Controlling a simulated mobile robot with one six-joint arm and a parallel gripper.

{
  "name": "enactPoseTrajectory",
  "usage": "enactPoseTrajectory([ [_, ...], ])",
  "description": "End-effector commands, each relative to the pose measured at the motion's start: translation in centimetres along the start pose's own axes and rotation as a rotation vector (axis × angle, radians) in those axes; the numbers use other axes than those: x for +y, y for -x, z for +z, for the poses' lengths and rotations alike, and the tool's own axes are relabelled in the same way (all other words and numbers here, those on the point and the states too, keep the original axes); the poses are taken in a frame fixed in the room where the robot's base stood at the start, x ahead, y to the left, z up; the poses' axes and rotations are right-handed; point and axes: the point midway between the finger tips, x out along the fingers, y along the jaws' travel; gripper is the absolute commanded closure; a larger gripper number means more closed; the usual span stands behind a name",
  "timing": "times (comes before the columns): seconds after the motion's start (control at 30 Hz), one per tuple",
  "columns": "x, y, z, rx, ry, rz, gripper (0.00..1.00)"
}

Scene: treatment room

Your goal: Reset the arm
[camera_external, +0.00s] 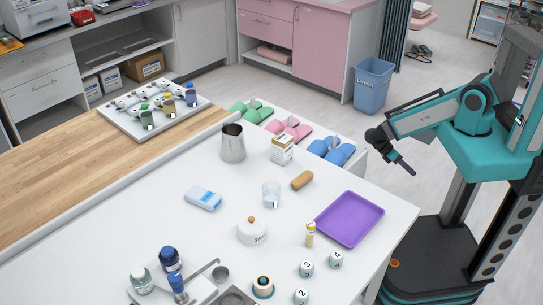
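My arm is teal and black and reaches in from the right side of the external view. My gripper (405,165) hangs in the air past the right edge of the white table (150,240), above and to the right of the purple tray (350,219). One dark finger shows, angled down to the right. The other finger is hidden or too small to make out. I see nothing held, and the gripper touches nothing on the table.
The table holds a metal pitcher (232,143), a small box (282,150), a glass (271,194), a white lidded jar (252,231), a yellow-capped vial (310,234) and numbered jars (306,268). A blue bin (373,86) stands behind on the floor.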

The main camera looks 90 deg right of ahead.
Motion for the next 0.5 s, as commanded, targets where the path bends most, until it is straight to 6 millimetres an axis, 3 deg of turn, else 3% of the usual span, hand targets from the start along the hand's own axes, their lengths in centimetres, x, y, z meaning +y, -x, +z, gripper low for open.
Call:
enactPoseTrajectory([
  [0.5,-4.2,1.0,-6.6,-0.040,0.059,0.136,0.76],
])
